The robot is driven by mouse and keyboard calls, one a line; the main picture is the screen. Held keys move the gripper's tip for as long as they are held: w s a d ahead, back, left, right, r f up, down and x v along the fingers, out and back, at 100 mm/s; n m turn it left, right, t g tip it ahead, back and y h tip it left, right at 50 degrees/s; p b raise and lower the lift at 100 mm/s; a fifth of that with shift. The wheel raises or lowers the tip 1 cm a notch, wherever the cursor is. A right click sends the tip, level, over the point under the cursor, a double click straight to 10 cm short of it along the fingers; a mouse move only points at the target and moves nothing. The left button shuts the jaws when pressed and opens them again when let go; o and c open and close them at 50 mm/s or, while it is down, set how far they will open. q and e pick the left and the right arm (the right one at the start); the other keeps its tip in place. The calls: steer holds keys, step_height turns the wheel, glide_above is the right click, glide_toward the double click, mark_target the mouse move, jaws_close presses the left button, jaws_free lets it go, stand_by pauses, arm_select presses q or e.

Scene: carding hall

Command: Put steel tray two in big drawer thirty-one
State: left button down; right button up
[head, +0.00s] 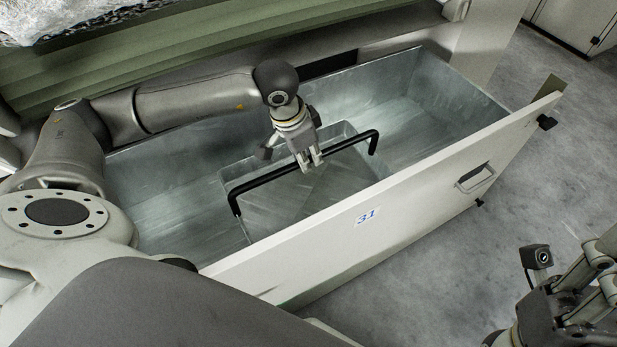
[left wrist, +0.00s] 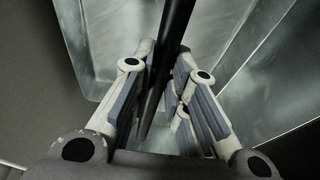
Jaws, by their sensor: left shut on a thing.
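The steel tray (head: 312,198) is a shallow grey metal tray with a black bar handle (head: 268,177) arching over it. It is inside the open big drawer (head: 425,188), whose white front is marked 31. My left gripper (head: 311,163) reaches down over the drawer and is shut on the handle near its middle. The handle also runs between the fingers in the left wrist view (left wrist: 165,75). I cannot tell whether the tray touches the drawer floor. No number shows on the tray. My right gripper (head: 590,285) is partly in view at the lower right, outside the drawer.
The drawer has bare metal floor on both sides of the tray, with more room at the far right end (head: 405,115). A green machine panel (head: 190,40) rises behind it. Grey concrete floor (head: 550,150) lies clear beyond the drawer front.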

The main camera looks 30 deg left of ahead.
arm_select(q)
step_height(320, 180, down, 6)
steer(key=shift+r+b, duration=0.2)
steer(key=shift+b, duration=0.7)
steer(key=shift+w+f, duration=0.1)
steer(key=shift+f, duration=0.15)
steer(key=shift+f, duration=0.1)
steer(key=c, duration=1.4)
jaws_free()
